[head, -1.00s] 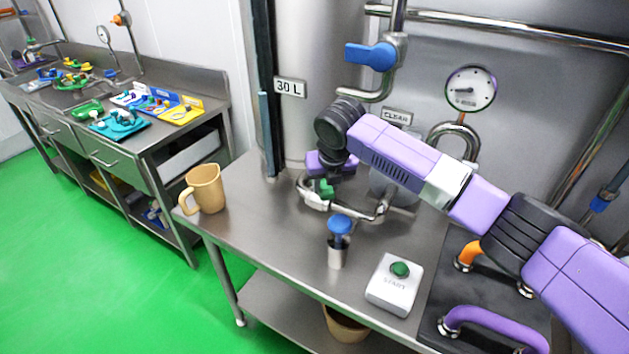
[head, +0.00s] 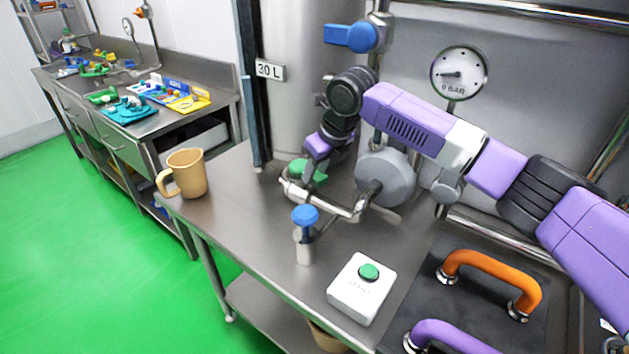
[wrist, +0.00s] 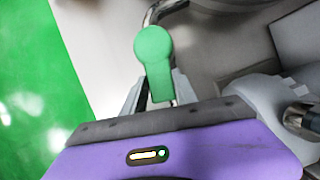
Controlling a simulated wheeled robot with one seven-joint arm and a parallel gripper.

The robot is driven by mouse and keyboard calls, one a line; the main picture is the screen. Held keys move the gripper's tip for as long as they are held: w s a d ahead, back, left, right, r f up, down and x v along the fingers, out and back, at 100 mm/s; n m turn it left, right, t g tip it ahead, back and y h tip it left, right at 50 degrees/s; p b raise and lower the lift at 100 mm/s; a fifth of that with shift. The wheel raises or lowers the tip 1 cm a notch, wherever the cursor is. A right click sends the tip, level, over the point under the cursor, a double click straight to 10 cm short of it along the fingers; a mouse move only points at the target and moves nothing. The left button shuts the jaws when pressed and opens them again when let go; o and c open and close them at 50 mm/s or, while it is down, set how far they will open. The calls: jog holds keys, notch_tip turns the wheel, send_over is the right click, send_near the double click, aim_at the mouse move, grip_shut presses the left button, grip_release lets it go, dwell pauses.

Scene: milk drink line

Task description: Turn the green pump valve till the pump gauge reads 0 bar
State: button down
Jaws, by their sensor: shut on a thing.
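The green pump valve (head: 309,171) sits on the pipe at the back of the steel bench, beside the tank. In the wrist view its green handle (wrist: 154,50) has a round end and a narrow stem running down between my fingers. My gripper (head: 304,178) is shut on this handle; it also shows in the wrist view (wrist: 160,95).
A blue-handled valve (head: 351,37) is above my gripper. A blue-topped fitting (head: 305,216) and a white start box (head: 362,289) with a green button stand in front. A tan jug (head: 186,174) is at the bench's left end. Orange (head: 490,272) and purple handles are at right.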

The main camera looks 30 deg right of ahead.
jog(key=shift+w+d+r+n+b, duration=0.15)
jog(key=shift+n+b, duration=0.15)
jog(key=shift+b, duration=0.3)
jog(key=c, duration=1)
grip_release()
jog(key=shift+o, duration=0.2)
jog(key=v, duration=0.7)
jog(key=shift+s+d+r, duration=0.15)
jog(key=shift+s+r, duration=0.1)
